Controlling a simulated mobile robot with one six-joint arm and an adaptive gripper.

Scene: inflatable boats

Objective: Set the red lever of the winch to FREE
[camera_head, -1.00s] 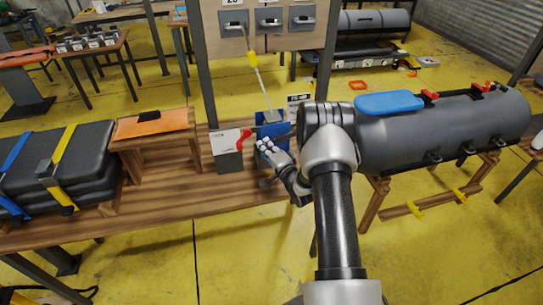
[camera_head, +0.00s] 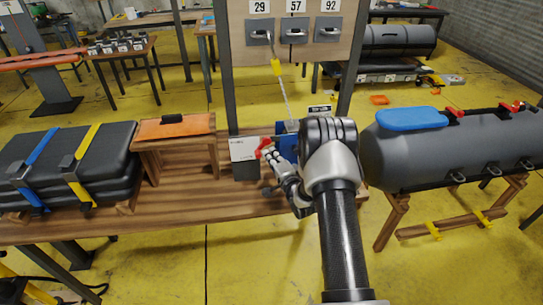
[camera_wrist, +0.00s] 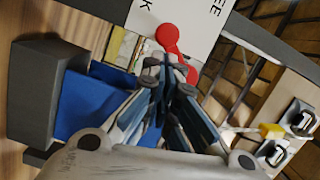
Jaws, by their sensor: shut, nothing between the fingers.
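The winch stands on the wooden bench with a blue body (camera_head: 290,140) and a white label plate (camera_head: 243,148) on a grey block. Its red lever (camera_head: 264,147) is at the plate's right side. In the wrist view the red lever (camera_wrist: 168,38) lies over the white plate, where the letters "EE" and "K" show in part. My gripper (camera_head: 269,158) is shut and empty, with its fingertips (camera_wrist: 176,66) right at the lever, overlapping its lower part. Whether they touch it I cannot tell. My arm hides part of the winch's right side.
A strap with a yellow piece (camera_head: 277,67) runs from the numbered board (camera_head: 290,30) down to the winch. An orange-topped wooden stand (camera_head: 174,127) and strapped black bundle (camera_head: 75,160) are to the left. A grey inflatable tube (camera_head: 440,155) is close at right.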

